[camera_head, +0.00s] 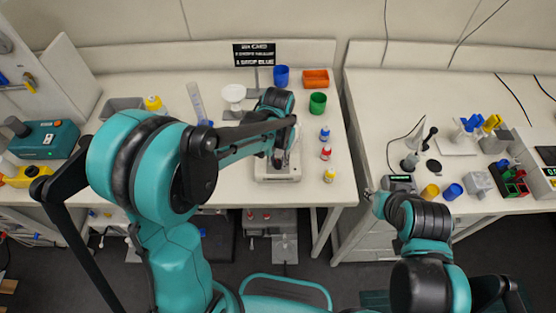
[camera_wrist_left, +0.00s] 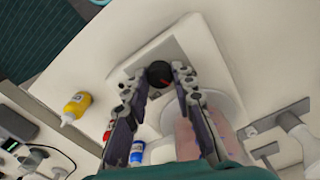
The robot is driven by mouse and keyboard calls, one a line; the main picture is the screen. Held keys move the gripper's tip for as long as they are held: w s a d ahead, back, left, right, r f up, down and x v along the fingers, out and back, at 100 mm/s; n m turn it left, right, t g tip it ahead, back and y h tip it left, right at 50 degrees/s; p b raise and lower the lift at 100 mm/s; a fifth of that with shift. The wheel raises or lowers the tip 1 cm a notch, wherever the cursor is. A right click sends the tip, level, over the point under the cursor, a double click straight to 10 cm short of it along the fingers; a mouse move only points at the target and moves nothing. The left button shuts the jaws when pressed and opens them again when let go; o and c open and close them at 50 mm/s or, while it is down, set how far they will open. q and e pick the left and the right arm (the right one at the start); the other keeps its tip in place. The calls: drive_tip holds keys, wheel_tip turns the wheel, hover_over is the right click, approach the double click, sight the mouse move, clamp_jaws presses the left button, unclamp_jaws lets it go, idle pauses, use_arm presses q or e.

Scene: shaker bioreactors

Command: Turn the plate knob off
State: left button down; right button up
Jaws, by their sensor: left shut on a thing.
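The plate knob (camera_wrist_left: 159,73) is black and round with a red mark, on the front of the white plate device (camera_wrist_left: 188,58). In the left wrist view my left gripper (camera_wrist_left: 157,79) has one finger on each side of the knob and is shut on it. In the head view the device (camera_head: 290,174) stands near the table's front edge, and my left arm and gripper (camera_head: 279,152) cover most of it, hiding the knob. A clear vessel with pinkish contents (camera_wrist_left: 188,135) stands on the round plate. My right gripper (camera_head: 371,190) is small at the right table; its jaws are unclear.
Small bottles with blue (camera_head: 325,134), red (camera_head: 326,153) and yellow (camera_head: 330,175) caps stand just right of the device. A green cup (camera_head: 318,103), blue cup (camera_head: 281,75) and orange tray (camera_head: 316,78) are behind. A gap separates the two tables.

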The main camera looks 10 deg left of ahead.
sight(278, 162)
use_arm(q)
drive_tip(key=shift+n, duration=2.2)
drive_tip(key=c, duration=1.3)
unclamp_jaws()
drive_tip(key=shift+o, duration=0.2)
wheel_tip(278, 162, up, 12)
